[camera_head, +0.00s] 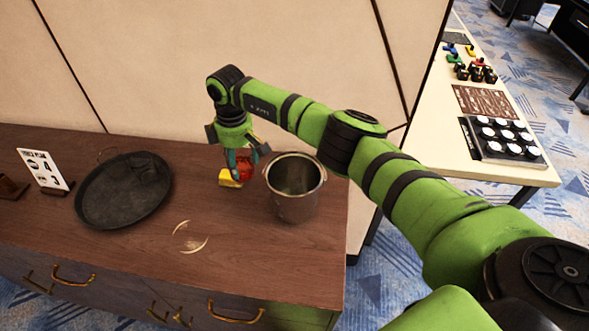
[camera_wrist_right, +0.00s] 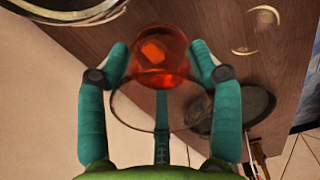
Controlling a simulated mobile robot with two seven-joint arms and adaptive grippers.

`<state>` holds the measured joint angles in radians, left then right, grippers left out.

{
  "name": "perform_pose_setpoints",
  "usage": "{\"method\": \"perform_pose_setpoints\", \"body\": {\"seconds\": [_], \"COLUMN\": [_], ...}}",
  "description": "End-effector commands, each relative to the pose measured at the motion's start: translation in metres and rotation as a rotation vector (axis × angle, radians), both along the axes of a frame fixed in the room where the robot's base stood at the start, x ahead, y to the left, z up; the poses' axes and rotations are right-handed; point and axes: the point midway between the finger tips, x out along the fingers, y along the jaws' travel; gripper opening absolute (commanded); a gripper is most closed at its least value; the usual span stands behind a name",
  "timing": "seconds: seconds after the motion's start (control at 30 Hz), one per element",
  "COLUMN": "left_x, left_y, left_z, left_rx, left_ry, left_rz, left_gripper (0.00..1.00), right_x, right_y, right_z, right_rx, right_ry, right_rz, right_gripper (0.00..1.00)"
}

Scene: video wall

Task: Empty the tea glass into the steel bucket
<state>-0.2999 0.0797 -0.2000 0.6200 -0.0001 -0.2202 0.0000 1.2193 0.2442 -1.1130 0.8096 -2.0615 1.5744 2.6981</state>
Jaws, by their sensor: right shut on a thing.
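The tea glass (camera_wrist_right: 160,55) is clear, with red-orange tea in it. My right gripper (camera_wrist_right: 160,68) is shut on it, with one teal finger on each side. In the head view my right gripper (camera_head: 246,165) points down over the cabinet top, and the red tea glass (camera_head: 244,168) is partly hidden by the fingers. The glass looks about upright; I cannot tell whether it touches the top. The steel bucket (camera_head: 296,205) stands upright just right of the glass, open at the top. Its rim edge shows in the right wrist view (camera_wrist_right: 65,12). My left gripper is out of view.
A yellow object (camera_head: 228,180) lies right beside the glass. A round black tray (camera_head: 110,205) and a white card (camera_head: 42,168) are at the left of the wooden cabinet top (camera_head: 260,262). Pale curved marks (camera_head: 192,240) lie in front. A partition wall (camera_head: 200,50) rises behind.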

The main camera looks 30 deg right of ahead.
Motion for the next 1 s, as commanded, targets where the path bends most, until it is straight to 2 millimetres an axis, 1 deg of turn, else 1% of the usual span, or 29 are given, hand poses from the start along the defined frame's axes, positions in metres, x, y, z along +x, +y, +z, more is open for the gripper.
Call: {"method": "perform_pose_setpoints", "body": {"seconds": [0.03, 0.17, 0.23, 0.33, 0.53, 0.67, 0.73, 1.0], "left_x": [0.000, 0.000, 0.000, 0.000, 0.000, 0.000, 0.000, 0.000], "left_y": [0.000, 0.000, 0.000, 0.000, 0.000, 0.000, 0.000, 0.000], "left_z": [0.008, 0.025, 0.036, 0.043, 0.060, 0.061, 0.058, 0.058], "left_rx": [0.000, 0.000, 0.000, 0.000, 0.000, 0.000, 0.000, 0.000], "left_ry": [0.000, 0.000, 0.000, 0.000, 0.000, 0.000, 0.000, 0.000], "left_rz": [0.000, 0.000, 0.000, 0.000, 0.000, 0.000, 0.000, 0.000], "left_gripper": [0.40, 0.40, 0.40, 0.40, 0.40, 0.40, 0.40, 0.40], "right_x": [0.000, -0.003, -0.005, -0.007, -0.013, -0.017, -0.020, -0.029], "right_y": [-0.002, -0.005, -0.007, -0.010, -0.018, -0.023, -0.027, -0.039], "right_z": [0.006, 0.014, 0.020, 0.023, 0.038, 0.047, 0.045, 0.054], "right_rx": [0.010, 0.042, 0.067, 0.108, 0.205, 0.272, 0.316, 0.453], "right_ry": [-0.007, -0.032, -0.051, -0.083, -0.157, -0.209, -0.242, -0.349], "right_rz": [-0.002, -0.001, 0.000, -0.001, -0.001, 0.000, -0.001, -0.002], "right_gripper": [0.18, 0.18, 0.18, 0.18, 0.18, 0.18, 0.18, 0.18]}}
